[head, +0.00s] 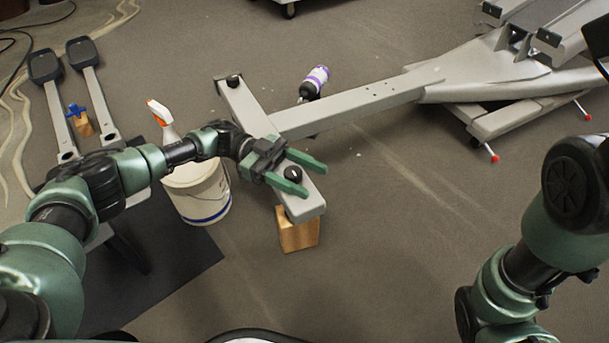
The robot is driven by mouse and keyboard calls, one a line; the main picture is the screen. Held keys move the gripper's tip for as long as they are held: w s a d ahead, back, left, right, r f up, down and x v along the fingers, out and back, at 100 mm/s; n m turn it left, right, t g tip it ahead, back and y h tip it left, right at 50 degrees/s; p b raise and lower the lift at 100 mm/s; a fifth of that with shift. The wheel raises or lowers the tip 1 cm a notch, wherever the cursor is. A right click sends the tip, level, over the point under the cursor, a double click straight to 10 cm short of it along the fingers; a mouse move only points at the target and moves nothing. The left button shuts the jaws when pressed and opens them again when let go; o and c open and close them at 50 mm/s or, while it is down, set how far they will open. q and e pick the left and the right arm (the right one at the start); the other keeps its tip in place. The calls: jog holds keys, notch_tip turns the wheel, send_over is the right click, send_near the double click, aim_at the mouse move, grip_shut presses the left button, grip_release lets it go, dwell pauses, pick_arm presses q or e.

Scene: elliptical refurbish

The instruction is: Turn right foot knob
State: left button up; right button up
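The grey frame of the elliptical (350,107) ends in a crossbar (248,112). A black foot knob (293,173) sits on the near end of the crossbar. Another black knob (233,81) sits on its far end. My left gripper (317,178) is open, with its green fingers apart over the near end of the crossbar. The near knob shows between the fingers; I cannot tell if they touch it. My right arm is at the right edge, and its gripper is out of view.
A wooden block (299,234) stands under the near crossbar end. A white bucket (200,195) with a spray bottle (162,115) is left of it. A purple-and-white bottle (316,80) lies behind the frame. Two pedal arms (95,90) lie at left. Floor in front is clear.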

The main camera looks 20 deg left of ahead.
aim_at(286, 168)
pick_arm(q)
jog(key=shift+a, duration=0.1)
jog(key=p+v, duration=0.1)
jog(key=v, duration=0.5)
jog(key=shift+w+a, duration=0.1)
jog(key=shift+w, duration=0.05)
jog(key=shift+w+a, duration=0.15)
jog(key=shift+a, duration=0.55)
